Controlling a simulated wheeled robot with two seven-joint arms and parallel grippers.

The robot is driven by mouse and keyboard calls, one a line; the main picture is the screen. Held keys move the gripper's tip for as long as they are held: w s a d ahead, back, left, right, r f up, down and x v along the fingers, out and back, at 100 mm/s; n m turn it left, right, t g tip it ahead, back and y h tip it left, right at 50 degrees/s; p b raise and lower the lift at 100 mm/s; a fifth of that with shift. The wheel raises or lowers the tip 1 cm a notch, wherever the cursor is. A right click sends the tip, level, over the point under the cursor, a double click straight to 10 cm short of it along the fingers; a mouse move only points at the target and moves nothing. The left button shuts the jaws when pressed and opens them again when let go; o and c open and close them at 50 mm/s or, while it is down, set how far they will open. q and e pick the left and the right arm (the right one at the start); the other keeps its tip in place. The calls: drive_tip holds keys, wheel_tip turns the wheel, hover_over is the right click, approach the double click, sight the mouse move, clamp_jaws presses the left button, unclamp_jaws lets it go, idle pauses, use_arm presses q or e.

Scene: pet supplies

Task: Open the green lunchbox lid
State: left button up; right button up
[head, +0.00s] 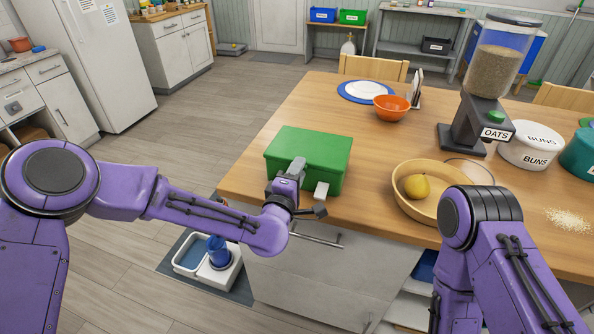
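The green lunchbox (312,155) sits on the wooden table near its front left corner. Its lid looks shut and lies flat on top. A light grey latch (321,190) shows on its front side. My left gripper (293,180) is at the front of the lunchbox, over its front edge, and hides part of that side. Its fingers are small and partly hidden, so I cannot tell whether they are open or touch the box. My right arm comes in at the lower right; its gripper does not show.
A wooden bowl with a yellow pear (417,187) stands to the right of the lunchbox. An orange bowl (391,107) and a blue-rimmed plate (365,91) are behind it. An oats dispenser (483,105) and a white buns tin (529,146) stand farther right.

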use_arm(q)
clamp_jaws()
idle(1.3)
